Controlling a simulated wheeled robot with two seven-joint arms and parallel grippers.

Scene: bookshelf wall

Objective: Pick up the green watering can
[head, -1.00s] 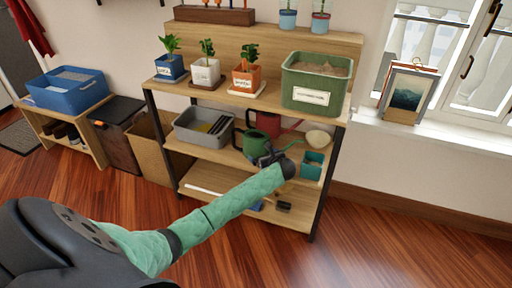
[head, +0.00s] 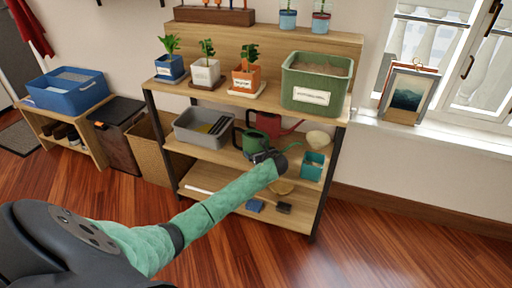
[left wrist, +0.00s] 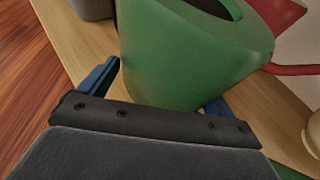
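The green watering can (head: 252,141) stands on the middle shelf of the wooden rack (head: 215,152), partly hidden by my left gripper. My left gripper (head: 262,156) is right at the can's front side. In the left wrist view the green can (left wrist: 190,60) fills the upper middle, its open top showing. The blue fingers of my left gripper (left wrist: 160,88) are spread wide, one on each side of the can's body. A gap shows between the left finger and the can. The right finger is partly hidden by the can. My right gripper is in neither view.
A red watering can (head: 268,122) stands just behind the green one. A grey bin (head: 190,137) is to the left, a teal pot (head: 312,166) and a pale bowl (head: 318,139) to the right. A green planter (head: 300,100) sits on the shelf above.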

